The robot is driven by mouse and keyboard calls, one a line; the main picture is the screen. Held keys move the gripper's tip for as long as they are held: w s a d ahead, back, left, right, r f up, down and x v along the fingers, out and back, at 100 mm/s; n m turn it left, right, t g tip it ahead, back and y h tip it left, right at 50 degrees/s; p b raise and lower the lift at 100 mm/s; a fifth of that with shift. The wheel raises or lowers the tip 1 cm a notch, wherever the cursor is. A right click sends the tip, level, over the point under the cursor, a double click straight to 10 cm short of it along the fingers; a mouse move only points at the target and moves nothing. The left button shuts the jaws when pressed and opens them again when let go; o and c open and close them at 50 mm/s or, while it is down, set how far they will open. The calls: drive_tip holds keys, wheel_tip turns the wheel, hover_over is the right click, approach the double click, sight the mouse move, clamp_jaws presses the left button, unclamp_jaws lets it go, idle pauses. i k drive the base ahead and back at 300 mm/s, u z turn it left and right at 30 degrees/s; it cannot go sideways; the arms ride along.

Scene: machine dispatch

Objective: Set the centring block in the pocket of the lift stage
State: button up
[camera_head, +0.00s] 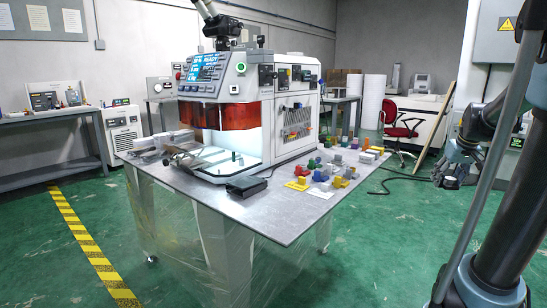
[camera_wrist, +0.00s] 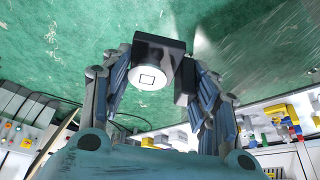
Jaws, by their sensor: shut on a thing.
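My gripper (camera_wrist: 160,84) shows in the wrist view with its blue-grey fingers on either side of a dark block (camera_wrist: 158,43). The block has a round white end face (camera_wrist: 149,77) with a small square outline on it, and the gripper is shut on it. I take it to be the centring block. It is over the green floor, apart from the table. In the head view the machine (camera_head: 245,95) stands on the table with a lit white bay under an orange guard. I cannot make out the lift stage's pocket.
The grey table (camera_head: 265,215) carries many coloured blocks (camera_head: 335,170) at its right side and a black flat box (camera_head: 246,187) near the front. Metal parts lie left of the bay. A red chair (camera_head: 400,120) stands behind.

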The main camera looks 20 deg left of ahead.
sight(187, 146)
drive_tip(key=z, duration=0.6)
drive_tip(key=i, duration=1.3)
drive_tip(key=u, duration=2.5)
